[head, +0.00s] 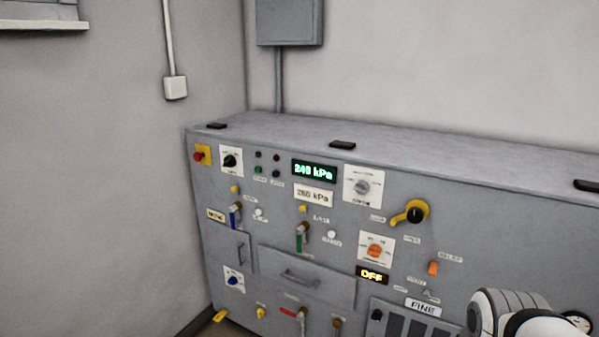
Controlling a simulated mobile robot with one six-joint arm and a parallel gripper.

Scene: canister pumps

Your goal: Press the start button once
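A grey control cabinet (400,155) stands against the wall in the head view. Near its upper left are several small round fittings in two rows. One is green (258,170); the one beside it is dark (276,174). Two white round buttons or knobs sit lower, one at the left (259,213) and one nearer the middle (331,235). The labels are too small to read, so I cannot tell which is the start button. A white and black part of my arm shows at the lower right, covering some of the panel. My gripper's fingers are not visible.
A red button on a yellow plate (202,155) is at the far left. A green display (314,171) reads about 240 kPa; an amber display (372,275) reads OFF. Yellow, green and blue handles stick out from the panel. A drawer (325,287) is shut.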

